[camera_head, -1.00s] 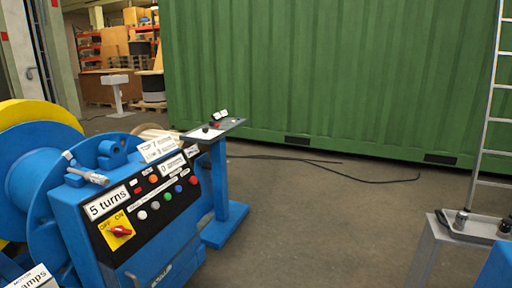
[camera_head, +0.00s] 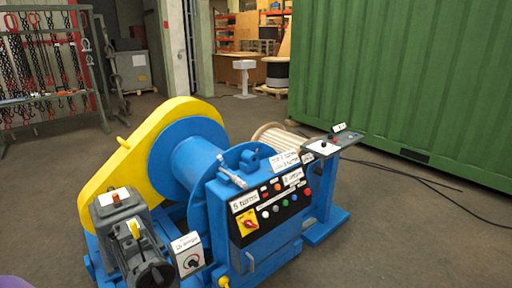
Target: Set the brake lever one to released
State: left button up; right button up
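A blue winch machine has a blue drum (camera_head: 190,158) with a yellow guard (camera_head: 140,150) on its left. No label naming brake lever one is readable. Candidates are a grey handle (camera_head: 232,173) by the drum above the control panel, a small yellow handle (camera_head: 124,141) on the guard, and a yellow lever (camera_head: 135,230) on the grey motor unit (camera_head: 122,218). I cannot tell which is brake lever one, or its setting. The black panel (camera_head: 270,208) has coloured buttons and a red knob on a yellow plate (camera_head: 248,223). Neither gripper is in view.
A stand with a small tray (camera_head: 335,145) is right of the machine. A green container (camera_head: 400,90) is behind. A chain rack (camera_head: 45,60) stands at the back left. Dark cables (camera_head: 425,180) lie on the floor at right. Floor at front right is clear.

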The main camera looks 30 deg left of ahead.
aim_at(133, 225)
jog(key=u, duration=1.9)
jog(key=i+j+z, duration=0.1)
jog(key=i, duration=0.45)
jog(key=i+j, duration=0.3)
jog(key=i, duration=0.2)
jog(key=i+j+z, duration=0.15)
jog(key=i, duration=0.4)
jog(key=j, duration=0.1)
